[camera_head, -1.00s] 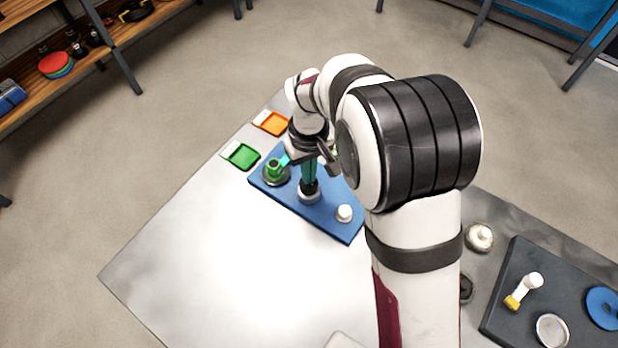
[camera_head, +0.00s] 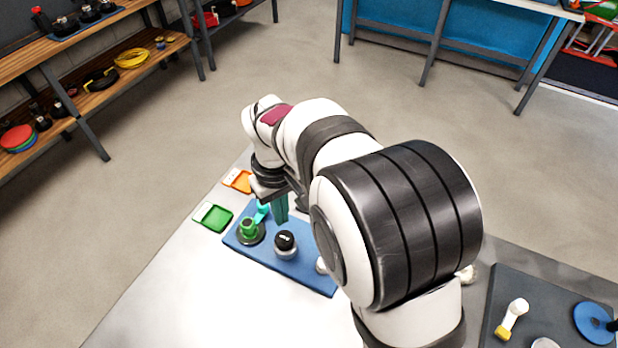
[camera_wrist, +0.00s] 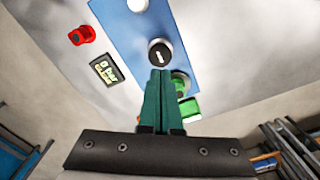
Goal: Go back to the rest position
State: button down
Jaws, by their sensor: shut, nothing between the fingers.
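My gripper (camera_head: 281,208) is shut and empty, its teal fingers hanging above the blue board (camera_head: 309,276) on the pale table. A black-topped knob (camera_head: 285,240) on a light base stands on the board, apart from the fingertips. In the wrist view the shut fingers (camera_wrist: 158,75) point toward this black knob (camera_wrist: 160,53). A green fitting (camera_head: 249,229) on a dark round base stands at the board's left end. A white round knob (camera_head: 321,266) at the right is mostly hidden by my arm.
A green tray (camera_head: 213,217) and an orange tray (camera_head: 238,181) lie beyond the board. A red button (camera_wrist: 82,36) and a small display (camera_wrist: 106,69) show in the wrist view. A dark panel (camera_head: 490,320) lies at the right. The table's front left is clear.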

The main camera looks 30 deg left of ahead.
jog(key=d+r+m, duration=0.5)
jog(key=d+r, duration=0.1)
jog(key=d, duration=0.5)
jog(key=s+d+r+m+y, duration=0.1)
jog(key=s+d+m, duration=1.1)
jog(key=s+d, duration=0.3)
jog(key=d, duration=0.2)
jog(key=shift+d+r+m+y, duration=0.15)
jog(key=shift+d+m+y, duration=0.15)
jog(key=shift+y, duration=0.1)
